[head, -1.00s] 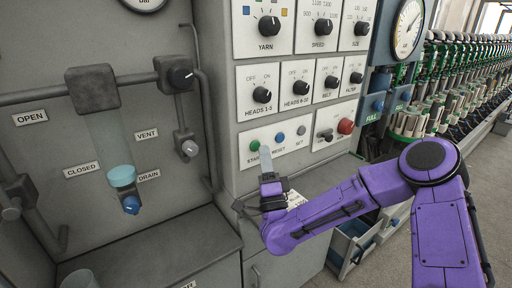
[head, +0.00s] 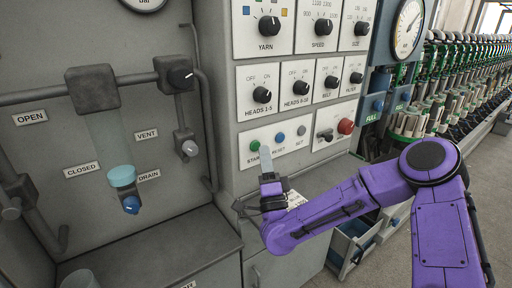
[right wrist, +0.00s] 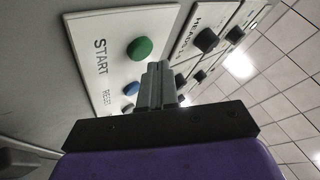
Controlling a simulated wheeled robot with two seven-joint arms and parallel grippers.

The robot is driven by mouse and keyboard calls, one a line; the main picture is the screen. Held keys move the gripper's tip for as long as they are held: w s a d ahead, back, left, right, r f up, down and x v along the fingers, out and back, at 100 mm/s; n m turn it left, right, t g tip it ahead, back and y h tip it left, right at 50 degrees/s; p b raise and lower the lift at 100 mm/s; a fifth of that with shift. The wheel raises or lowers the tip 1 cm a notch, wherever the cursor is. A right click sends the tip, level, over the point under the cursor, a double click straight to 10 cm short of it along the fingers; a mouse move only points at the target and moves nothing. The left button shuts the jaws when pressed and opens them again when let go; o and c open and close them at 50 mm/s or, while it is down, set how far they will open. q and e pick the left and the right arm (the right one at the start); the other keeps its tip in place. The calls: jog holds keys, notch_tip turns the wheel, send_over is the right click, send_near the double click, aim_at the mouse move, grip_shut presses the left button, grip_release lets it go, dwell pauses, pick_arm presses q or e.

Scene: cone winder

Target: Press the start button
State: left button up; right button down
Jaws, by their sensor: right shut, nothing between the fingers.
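The green start button (head: 254,145) is on a white panel (head: 327,133) of the grey cabinet. It also shows in the right wrist view as a round green button (right wrist: 139,48) beside the word START. My right gripper (head: 265,155) is shut and empty, its fingers pointing up just below and right of the green button in the head view. In the right wrist view the fingertips (right wrist: 158,72) are close to the panel, between the green button and the lower edge of the picture; I cannot tell whether they touch anything. My left gripper is not in view.
A blue reset button (head: 280,137) and a grey set button (head: 301,130) sit right of the green one. A red button (head: 345,126) is farther right. Black knobs (head: 262,95) stick out above. A grey ledge (head: 315,172) runs below the panel.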

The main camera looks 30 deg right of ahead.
jog(key=shift+w, duration=0.2)
dwell(0.4)
jog(key=shift+w+y, duration=0.25)
jog(key=shift+y, duration=0.05)
jog(key=shift+w+b, duration=0.4)
jog(key=shift+b, duration=0.05)
dwell(0.4)
jog(key=shift+s, duration=0.15)
jog(key=shift+s+b, duration=0.5)
jog(key=shift+s, duration=0.2)
